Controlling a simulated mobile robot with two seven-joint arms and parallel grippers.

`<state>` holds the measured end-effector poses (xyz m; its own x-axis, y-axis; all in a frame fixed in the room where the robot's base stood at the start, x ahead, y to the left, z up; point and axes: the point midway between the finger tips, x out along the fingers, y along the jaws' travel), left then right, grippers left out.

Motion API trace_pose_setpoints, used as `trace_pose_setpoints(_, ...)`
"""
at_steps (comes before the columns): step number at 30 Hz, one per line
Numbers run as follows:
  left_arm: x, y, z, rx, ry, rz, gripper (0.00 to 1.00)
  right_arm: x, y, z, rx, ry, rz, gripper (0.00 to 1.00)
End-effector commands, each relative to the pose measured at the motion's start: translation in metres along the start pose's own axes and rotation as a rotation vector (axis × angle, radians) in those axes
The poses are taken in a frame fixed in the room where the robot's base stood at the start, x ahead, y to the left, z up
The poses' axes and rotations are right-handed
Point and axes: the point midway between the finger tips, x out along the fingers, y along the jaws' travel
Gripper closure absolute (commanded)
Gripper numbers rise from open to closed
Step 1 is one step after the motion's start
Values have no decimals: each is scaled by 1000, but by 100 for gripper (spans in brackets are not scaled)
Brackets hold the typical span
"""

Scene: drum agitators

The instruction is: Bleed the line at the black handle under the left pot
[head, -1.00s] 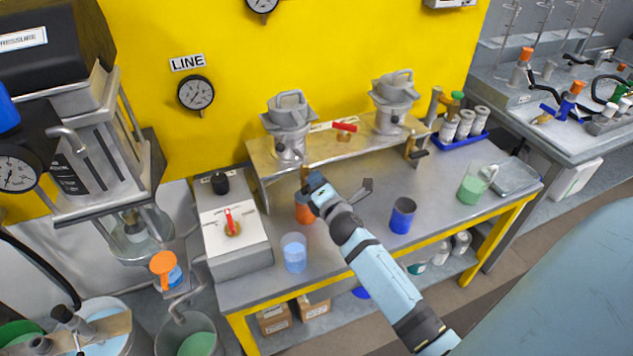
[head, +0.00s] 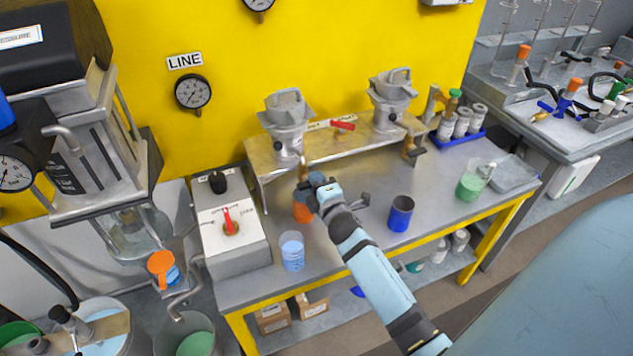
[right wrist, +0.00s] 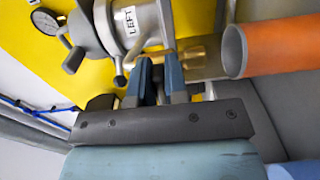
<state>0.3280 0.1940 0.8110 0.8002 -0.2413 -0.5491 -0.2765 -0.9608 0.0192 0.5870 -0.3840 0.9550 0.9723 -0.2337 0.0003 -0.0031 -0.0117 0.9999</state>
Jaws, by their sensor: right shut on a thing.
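The left pot (head: 287,118) is a grey metal pot at the left of the raised shelf, and its LEFT label shows in the right wrist view (right wrist: 132,20). A brass outlet (right wrist: 205,58) shows under it, beside my gripper. My right gripper (head: 306,189) is at this outlet. In the right wrist view its blue fingers (right wrist: 161,78) are closed on the black handle, which they mostly hide. An orange cup (head: 302,212) stands below the outlet, partly hidden by my gripper; its open mouth (right wrist: 236,52) faces the outlet. My left gripper is not in view.
The right pot (head: 391,98) shares the shelf, with a red handle (head: 343,125) between the pots. A clear cup of blue liquid (head: 292,252), a blue cup (head: 400,214) and a green-filled beaker (head: 473,182) stand on the bench. A control box (head: 230,235) is at left.

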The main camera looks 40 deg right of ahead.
Motion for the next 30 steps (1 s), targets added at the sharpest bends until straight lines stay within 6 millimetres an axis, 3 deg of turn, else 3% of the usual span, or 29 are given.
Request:
trace_pose_setpoints(9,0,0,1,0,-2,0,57,0,-1,0,6,0,-2,100)
trace_pose_setpoints(10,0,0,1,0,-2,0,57,0,-1,0,6,0,-2,82)
trace_pose_setpoints(13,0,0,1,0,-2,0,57,0,-1,0,5,0,-1,61)
trace_pose_setpoints(30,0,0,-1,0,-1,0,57,1,0,2,3,2,-1,61)
